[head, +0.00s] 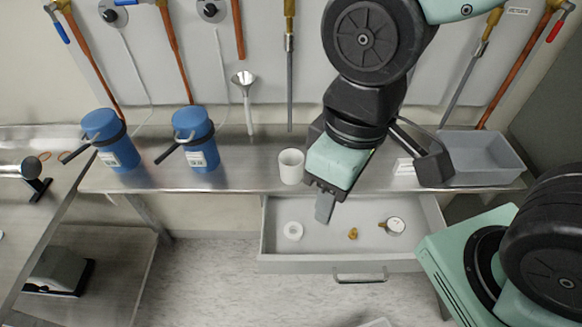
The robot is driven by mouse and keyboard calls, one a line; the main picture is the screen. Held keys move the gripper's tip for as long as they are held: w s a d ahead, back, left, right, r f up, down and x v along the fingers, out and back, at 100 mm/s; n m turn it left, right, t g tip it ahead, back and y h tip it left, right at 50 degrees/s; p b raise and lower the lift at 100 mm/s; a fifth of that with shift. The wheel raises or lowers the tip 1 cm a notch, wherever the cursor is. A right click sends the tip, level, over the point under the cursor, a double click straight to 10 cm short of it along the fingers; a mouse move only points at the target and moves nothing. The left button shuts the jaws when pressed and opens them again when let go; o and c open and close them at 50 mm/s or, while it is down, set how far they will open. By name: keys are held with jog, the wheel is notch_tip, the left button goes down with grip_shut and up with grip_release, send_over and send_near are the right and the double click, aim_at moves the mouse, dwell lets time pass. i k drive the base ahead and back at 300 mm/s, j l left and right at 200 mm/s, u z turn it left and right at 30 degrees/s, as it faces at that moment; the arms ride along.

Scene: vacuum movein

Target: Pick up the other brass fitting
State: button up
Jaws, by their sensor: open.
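A small brass fitting (352,234) lies on the floor of the open drawer (283,264), near its middle. A round gauge with a brass stem (393,225) lies to its right in the drawer. A white ring-shaped item (293,230) lies at the left in the drawer. My gripper (325,207) is open and points down over the drawer, to the left of the brass fitting and apart from it. Its fingers are seen nearly edge-on. No second loose brass fitting shows clearly.
A white cup (291,166) stands on the metal counter just left of my gripper. Two blue canisters (195,140) stand further left. A grey bin (485,157) is at the right, with small white items beside it. Copper pipes run up the wall behind.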

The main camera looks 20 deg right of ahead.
aim_at(352, 235)
jog(key=j+z, duration=0.2)
jog(key=j, duration=0.25)
jog(key=k+j+z, duration=0.1)
jog(key=j+z, duration=0.15)
jog(key=j, duration=0.2)
jog(key=k+j+z, duration=0.2)
jog(key=j, duration=0.25)
jog(key=i, duration=0.1)
